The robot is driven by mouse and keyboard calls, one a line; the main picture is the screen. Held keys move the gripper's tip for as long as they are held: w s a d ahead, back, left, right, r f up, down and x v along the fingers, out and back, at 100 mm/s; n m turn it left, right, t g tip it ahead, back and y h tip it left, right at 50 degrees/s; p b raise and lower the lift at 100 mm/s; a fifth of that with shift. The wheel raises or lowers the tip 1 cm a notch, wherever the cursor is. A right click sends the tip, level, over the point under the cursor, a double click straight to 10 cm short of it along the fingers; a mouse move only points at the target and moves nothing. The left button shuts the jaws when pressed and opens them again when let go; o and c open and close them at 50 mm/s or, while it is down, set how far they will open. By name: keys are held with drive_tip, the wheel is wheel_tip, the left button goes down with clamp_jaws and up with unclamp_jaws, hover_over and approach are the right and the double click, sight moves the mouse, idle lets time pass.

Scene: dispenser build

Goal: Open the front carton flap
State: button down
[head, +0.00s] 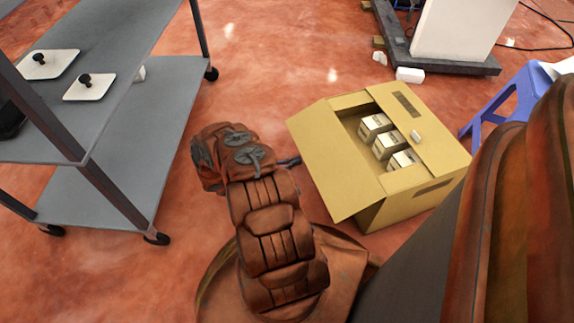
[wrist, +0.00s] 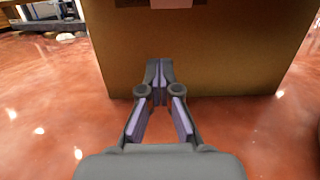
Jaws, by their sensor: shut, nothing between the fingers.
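The tan carton (head: 405,205) stands on the floor right of centre in the head view. Its left flap (head: 325,160) is folded outward and slants down. A right flap (head: 425,130) lies over part of the top. Through the opening I see several small white-and-tan boxes (head: 375,126). In the wrist view, a brown carton wall (wrist: 205,55) fills the upper middle, with a pale patch at its top edge. My gripper (wrist: 158,68) is shut and empty, its fingertips in front of that wall; contact cannot be told. In the head view my gripper (head: 290,161) is mostly hidden behind my wrist, left of the left flap.
A grey shelf cart (head: 110,150) with two white plates stands at the left. A blue stool (head: 510,100) is close to the carton's right. A dark pallet base (head: 440,62) lies behind.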

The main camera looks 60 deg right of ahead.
sight(307, 142)
drive_tip(key=shift+s+d+r+b, duration=0.35)
drive_tip(key=shift+r+b, duration=0.1)
drive_tip(key=shift+r, duration=0.25)
drive_tip(key=shift+s+d+r+b, duration=0.3)
drive_tip(key=shift+d+r+b, duration=0.15)
drive_tip(key=shift+r, duration=0.2)
drive_tip(key=shift+s+d+r+b, duration=0.35)
drive_tip(key=shift+r+b, duration=0.1)
drive_tip(key=shift+r, duration=0.25)
drive_tip(key=shift+r, duration=0.1)
drive_tip(key=r+t+y+p, duration=0.1)
drive_tip(key=r+p, duration=0.1)
drive_tip(key=w+a+r+t+y+p, duration=0.1)
drive_tip(key=r, duration=0.1)
drive_tip(key=w+a+r+t+y+p, duration=0.1)
drive_tip(key=r+p, duration=0.1)
drive_tip(key=shift+p, duration=0.35)
drive_tip(key=shift+w+a+r+t+y+p, duration=0.2)
drive_tip(key=shift+r+t+y+p, duration=0.25)
drive_tip(key=shift+r+p, duration=0.35)
drive_tip(key=shift+w+a+r+t+y+p, duration=0.15)
drive_tip(key=shift+r+t+y+p, duration=0.4)
drive_tip(key=shift+r, duration=0.3)
drive_tip(key=shift+s+f, duration=0.1)
drive_tip(key=shift+f, duration=0.05)
